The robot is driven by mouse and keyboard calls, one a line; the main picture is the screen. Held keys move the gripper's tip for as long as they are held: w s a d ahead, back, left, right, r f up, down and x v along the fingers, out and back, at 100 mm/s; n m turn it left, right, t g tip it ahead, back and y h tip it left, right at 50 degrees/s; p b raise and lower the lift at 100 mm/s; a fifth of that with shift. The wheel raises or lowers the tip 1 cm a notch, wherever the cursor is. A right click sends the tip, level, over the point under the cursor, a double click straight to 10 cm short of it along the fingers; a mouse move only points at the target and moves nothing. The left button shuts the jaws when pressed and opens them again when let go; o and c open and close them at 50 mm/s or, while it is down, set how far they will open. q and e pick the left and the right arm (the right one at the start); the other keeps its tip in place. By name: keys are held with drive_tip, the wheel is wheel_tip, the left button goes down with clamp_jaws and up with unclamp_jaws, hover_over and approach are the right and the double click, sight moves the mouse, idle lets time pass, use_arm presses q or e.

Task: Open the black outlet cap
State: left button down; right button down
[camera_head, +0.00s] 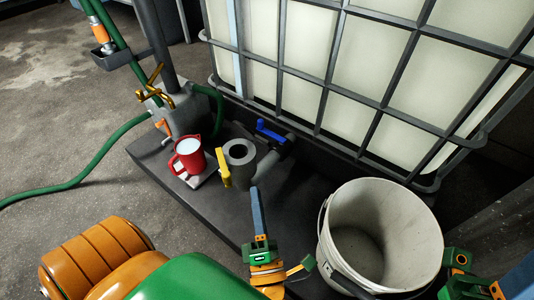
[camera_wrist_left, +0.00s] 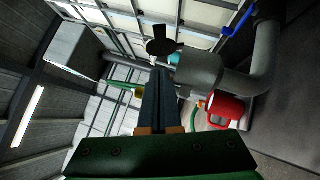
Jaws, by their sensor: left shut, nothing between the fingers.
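The grey outlet pipe (camera_head: 265,171) comes from the tank valve with a blue handle (camera_head: 268,131). It ends in a thick grey ring (camera_head: 240,152) with a darker centre, and a yellow lever (camera_head: 223,168) sits beside it. I cannot tell a black cap clearly in the head view. In the left wrist view a dark fan-shaped piece (camera_wrist_left: 161,46) shows near the pipe's end (camera_wrist_left: 200,72); I cannot tell whether it is the cap. My left gripper (camera_head: 256,192) is shut and empty, below the outlet and apart from it. My right gripper (camera_head: 500,290) is partly cut off, beside the bucket.
A red jug (camera_head: 189,154) stands left of the outlet. A white bucket (camera_head: 383,235) stands to the right, close to my left gripper. The caged tank (camera_head: 365,58) blocks the back. A green hose (camera_head: 85,178) runs left; the floor there is mostly clear.

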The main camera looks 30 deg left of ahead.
sight(260, 141)
use_arm(q)
drive_tip(key=w+a+r, duration=0.1)
drive_tip(key=w, duration=0.1)
drive_tip(key=w+a+r, duration=0.1)
drive_tip(key=w, duration=0.2)
drive_tip(key=w+a+r+b, duration=0.1)
drive_tip(key=w+a, duration=0.1)
drive_tip(key=shift+w, duration=0.3)
drive_tip(key=shift+w+r, duration=0.15)
drive_tip(key=shift+w, duration=0.2)
